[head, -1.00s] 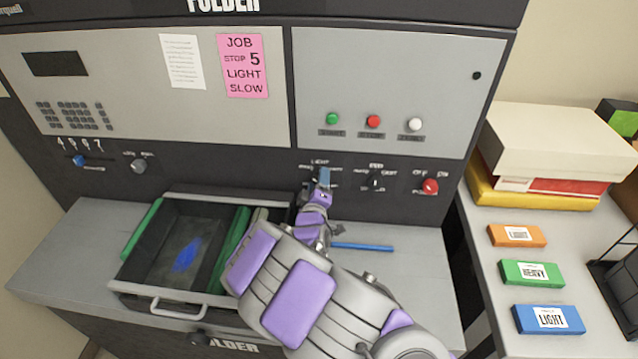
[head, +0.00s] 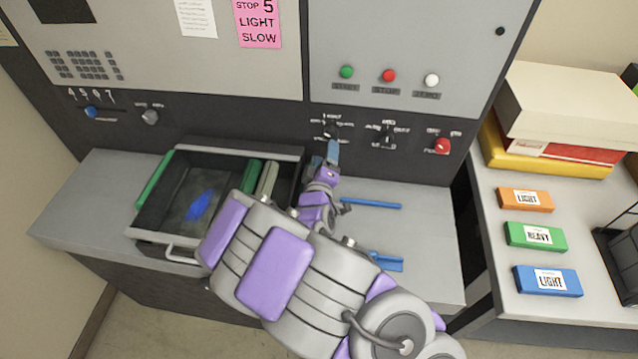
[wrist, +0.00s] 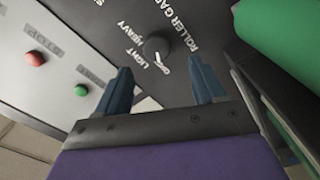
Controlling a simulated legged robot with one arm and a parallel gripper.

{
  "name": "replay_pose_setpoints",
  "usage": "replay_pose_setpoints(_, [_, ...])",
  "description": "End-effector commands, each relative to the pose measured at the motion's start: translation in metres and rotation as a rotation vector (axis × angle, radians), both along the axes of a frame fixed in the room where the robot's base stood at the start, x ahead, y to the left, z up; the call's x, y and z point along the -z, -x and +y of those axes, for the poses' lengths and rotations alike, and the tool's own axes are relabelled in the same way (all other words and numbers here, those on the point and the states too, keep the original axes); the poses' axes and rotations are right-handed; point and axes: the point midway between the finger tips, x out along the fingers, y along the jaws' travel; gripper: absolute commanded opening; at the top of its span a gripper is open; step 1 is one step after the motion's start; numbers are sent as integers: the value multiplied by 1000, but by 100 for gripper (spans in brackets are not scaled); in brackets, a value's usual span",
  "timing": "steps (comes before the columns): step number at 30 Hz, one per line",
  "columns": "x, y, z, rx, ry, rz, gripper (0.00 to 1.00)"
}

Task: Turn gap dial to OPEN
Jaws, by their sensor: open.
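The roller gap dial (wrist: 155,47) is a small round black knob on the dark panel, with LIGHT and HEAVY printed beside it in the wrist view. In the head view the dial (head: 330,132) sits under a LIGHT label, just beyond my fingertips. My gripper (wrist: 157,72) is open and empty, its two blue fingers spread with the dial between and ahead of them, apart from it. In the head view my gripper (head: 332,152) points up at the panel.
Another black dial (head: 384,140) and a red knob (head: 442,146) lie to the right. Green, red and white buttons (head: 388,76) are above. An open tray (head: 165,236) is left of my arm. A blue rod (head: 370,203) lies on the worktop.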

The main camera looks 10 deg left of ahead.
Motion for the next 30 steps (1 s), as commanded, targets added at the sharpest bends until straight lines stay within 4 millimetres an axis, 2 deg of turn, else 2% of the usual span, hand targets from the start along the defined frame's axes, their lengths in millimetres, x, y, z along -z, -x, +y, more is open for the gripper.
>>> replay_pose_setpoints(8, [0, 42, 2, -2, 1, 2, 69])
replay_pose_setpoints(24, [-1, 85, 5, -1, 4, 6, 69])
replay_pose_setpoints(30, [1, 94, 4, 0, 2, 4, 69])
